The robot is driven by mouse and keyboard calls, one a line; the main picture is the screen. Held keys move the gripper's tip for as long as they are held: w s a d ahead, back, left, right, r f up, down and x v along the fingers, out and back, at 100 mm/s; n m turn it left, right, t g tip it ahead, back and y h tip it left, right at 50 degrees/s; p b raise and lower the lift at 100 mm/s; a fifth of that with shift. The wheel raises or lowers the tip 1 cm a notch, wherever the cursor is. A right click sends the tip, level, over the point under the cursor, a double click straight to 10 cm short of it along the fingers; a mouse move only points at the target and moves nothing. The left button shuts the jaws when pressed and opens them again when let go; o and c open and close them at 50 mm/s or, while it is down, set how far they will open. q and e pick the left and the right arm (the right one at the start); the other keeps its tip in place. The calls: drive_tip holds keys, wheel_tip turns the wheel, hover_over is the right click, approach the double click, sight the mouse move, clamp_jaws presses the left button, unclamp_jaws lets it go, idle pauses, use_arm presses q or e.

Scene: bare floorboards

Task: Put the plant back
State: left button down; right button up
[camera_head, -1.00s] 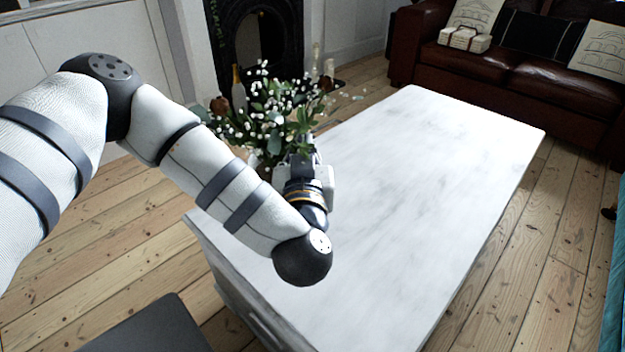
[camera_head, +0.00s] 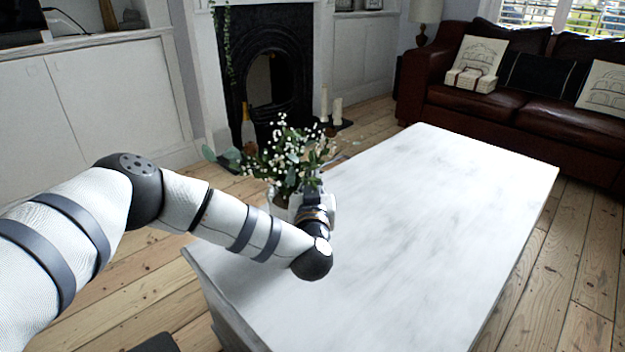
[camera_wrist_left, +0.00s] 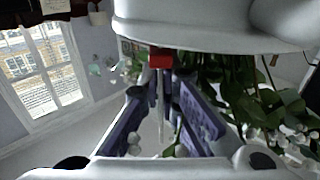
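The plant (camera_head: 285,158) has white flowers and green leaves, and it shows at the left long edge of the white table (camera_head: 430,210). A pale pot (camera_head: 279,195) shows in part below its leaves, mostly hidden by my left gripper (camera_head: 311,193). I cannot tell whether the pot rests on the table or hangs at its edge. In the left wrist view, the purple finger pads (camera_wrist_left: 165,105) have a gap between them, with leaves (camera_wrist_left: 255,100) close on the right. A grip on the pot cannot be made out. My right gripper is not in view.
The tabletop right of the gripper is clear. A black fireplace (camera_head: 268,70), a bottle (camera_head: 248,128) and candles (camera_head: 337,110) stand behind. A brown leather sofa (camera_head: 520,110) is at the back right. Bare floorboards (camera_head: 130,275) lie left of the table.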

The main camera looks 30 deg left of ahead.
use_arm(q)
drive_tip(key=shift+f+b, duration=0.35)
drive_tip(key=shift+f, duration=1.15)
drive_tip(key=c, duration=1.8)
unclamp_jaws()
drive_tip(key=shift+f, duration=0.15)
drive_tip(key=shift+s+d, duration=0.15)
drive_tip(key=shift+s, duration=0.05)
drive_tip(key=p+v, duration=0.2)
drive_tip(key=v, duration=0.9)
drive_tip(key=shift+s, duration=0.3)
drive_tip(key=shift+d, duration=0.1)
